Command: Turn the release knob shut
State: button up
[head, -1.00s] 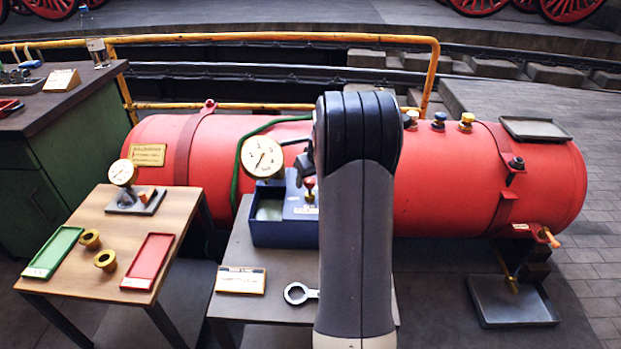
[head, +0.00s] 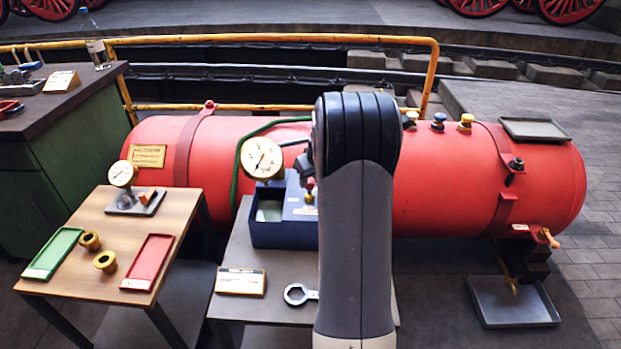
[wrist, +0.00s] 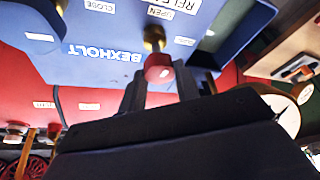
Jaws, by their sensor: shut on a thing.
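The blue test pump box (head: 285,225) stands on the middle table, partly hidden behind my arm. Its red release knob (head: 309,184) shows just left of my arm. In the wrist view, which is upside down, the red knob (wrist: 158,68) sits on a brass stem, close to labels reading OPEN and CLOSE and a partly cut-off one starting "REL". My gripper (wrist: 160,84) has its two fingers on either side of the knob and is shut on it. The knob's exact turn angle cannot be told. In the head view my arm hides most of the gripper.
A large gauge (head: 262,158) rises beside the box, with a green hose (head: 238,170) behind it. The red boiler (head: 440,185) lies close behind. A ring spanner (head: 299,294) and a sign (head: 240,281) lie on the table front. A small wooden table (head: 135,225) stands left.

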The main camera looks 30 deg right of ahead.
jog(key=shift+m, duration=0.4)
jog(key=m+h+p, duration=0.1)
jog(key=m, duration=0.2)
jog(key=shift+a+r+g+p, duration=0.1)
jog(key=shift+a+g+p, duration=0.05)
jog(key=shift+g+p, duration=0.2)
jog(key=m+h, duration=0.1)
jog(key=m, duration=0.2)
jog(key=shift+w+a+h, duration=0.1)
jog(key=shift+h, duration=0.3)
jog(key=m+g, duration=0.1)
jog(key=m, duration=0.1)
jog(key=m+h+b, duration=0.1)
jog(key=m, duration=0.2)
jog(key=shift+w+f+g, duration=0.1)
jog(key=shift+f+g, duration=0.1)
jog(key=shift+g, duration=0.15)
jog(key=shift+m+g+b, duration=0.5)
jog(key=shift+m+g, duration=0.3)
jog(key=shift+m, duration=1.1)
jog(key=shift+a, duration=0.1)
jog(key=o, duration=1)
jog(key=shift+c, duration=0.2)
